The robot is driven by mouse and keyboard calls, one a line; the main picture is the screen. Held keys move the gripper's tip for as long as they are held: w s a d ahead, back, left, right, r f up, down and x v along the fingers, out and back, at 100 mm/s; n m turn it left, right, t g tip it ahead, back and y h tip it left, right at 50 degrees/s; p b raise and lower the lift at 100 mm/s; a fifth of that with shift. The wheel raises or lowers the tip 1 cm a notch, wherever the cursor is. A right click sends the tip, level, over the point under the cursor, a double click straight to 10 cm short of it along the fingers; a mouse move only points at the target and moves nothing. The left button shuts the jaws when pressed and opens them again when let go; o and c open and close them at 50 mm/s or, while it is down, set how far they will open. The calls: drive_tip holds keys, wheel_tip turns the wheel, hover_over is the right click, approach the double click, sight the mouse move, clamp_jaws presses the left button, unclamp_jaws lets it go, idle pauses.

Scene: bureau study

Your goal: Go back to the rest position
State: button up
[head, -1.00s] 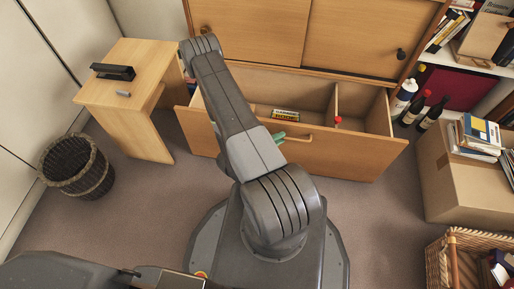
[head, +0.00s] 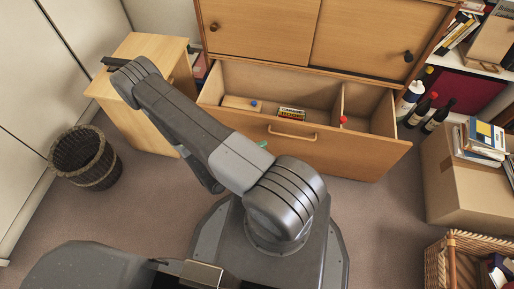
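My arm rises from its base, reaches up and left over the side table, and its elbow bends near the table's top edge. A further link hangs beneath the upper one, left of centre. My gripper is not visible; the arm hides that area, so I cannot tell whether it holds anything. A small green piece (head: 262,143) shows at the edge of my arm, in front of the drawer; I cannot tell what it belongs to. The wide drawer (head: 350,152) of the cabinet is open.
The drawer holds a yellow-and-dark packet (head: 291,114), a blue-topped item (head: 253,103) and a red-topped item (head: 343,120). The wooden side table (head: 157,47) has a dark stapler (head: 117,62), partly covered. A wicker bin (head: 85,158), bottles (head: 437,115), cardboard box (head: 460,185) and basket (head: 440,262) stand around.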

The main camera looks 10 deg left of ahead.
drive_tip(key=shift+s+a, duration=0.3)
drive_tip(key=shift+a, duration=0.05)
idle(0.5)
drive_tip(key=b+x, duration=0.2)
drive_tip(key=x, duration=0.9)
drive_tip(key=shift+w+d, duration=0.3)
drive_tip(key=shift+s+a, duration=0.1)
drive_tip(key=shift+a, duration=0.05)
idle(0.5)
